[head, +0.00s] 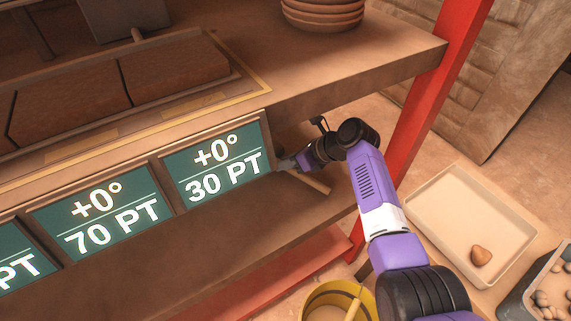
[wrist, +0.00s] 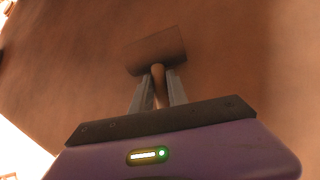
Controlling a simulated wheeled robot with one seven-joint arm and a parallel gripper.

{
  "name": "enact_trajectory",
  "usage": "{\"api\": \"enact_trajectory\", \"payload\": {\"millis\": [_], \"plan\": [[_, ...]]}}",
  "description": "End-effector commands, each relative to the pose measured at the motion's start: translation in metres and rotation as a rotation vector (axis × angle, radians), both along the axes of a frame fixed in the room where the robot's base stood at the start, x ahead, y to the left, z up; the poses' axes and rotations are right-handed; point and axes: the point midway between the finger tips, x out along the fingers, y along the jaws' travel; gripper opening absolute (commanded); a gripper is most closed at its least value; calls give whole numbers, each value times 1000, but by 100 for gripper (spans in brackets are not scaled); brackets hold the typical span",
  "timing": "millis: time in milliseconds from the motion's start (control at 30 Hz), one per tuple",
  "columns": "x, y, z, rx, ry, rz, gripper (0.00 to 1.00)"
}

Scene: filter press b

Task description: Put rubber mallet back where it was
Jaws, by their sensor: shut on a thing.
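The rubber mallet shows in the wrist view as a brown block head (wrist: 155,50) with a light wooden handle (wrist: 158,84). My gripper (wrist: 158,92) is shut on the handle, just below the head. In the head view my gripper (head: 286,163) is under the upper shelf's front edge, right of the "30 PT" sign, and a tan handle (head: 312,181) sticks out beside it. The mallet's head is not clearly seen there. A plain brown surface (wrist: 225,60) lies behind the mallet; I cannot tell whether they touch.
The "30 PT" sign (head: 216,170) is close left of my gripper. A red post (head: 432,100) stands right of my arm. A lower brown shelf (head: 200,245) is bare. A yellow bucket (head: 338,300), a pale tray (head: 470,225) with a brown lump, and a bin of stones (head: 545,290) are lower right.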

Motion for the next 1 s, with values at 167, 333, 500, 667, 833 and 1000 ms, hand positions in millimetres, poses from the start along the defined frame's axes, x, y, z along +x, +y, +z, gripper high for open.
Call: {"api": "enact_trajectory", "payload": {"millis": [167,333,500,667,833,1000], "plan": [[1,0,3,2,-4,0,0],[0,0,-1,1,-1,1,23],[0,0,-1,1,-1,1,41],[0,0,-1,1,-1,1,41],[0,-2,5,2,-3,-1,41],[-7,-19,24,3,-3,-3,41]]}}
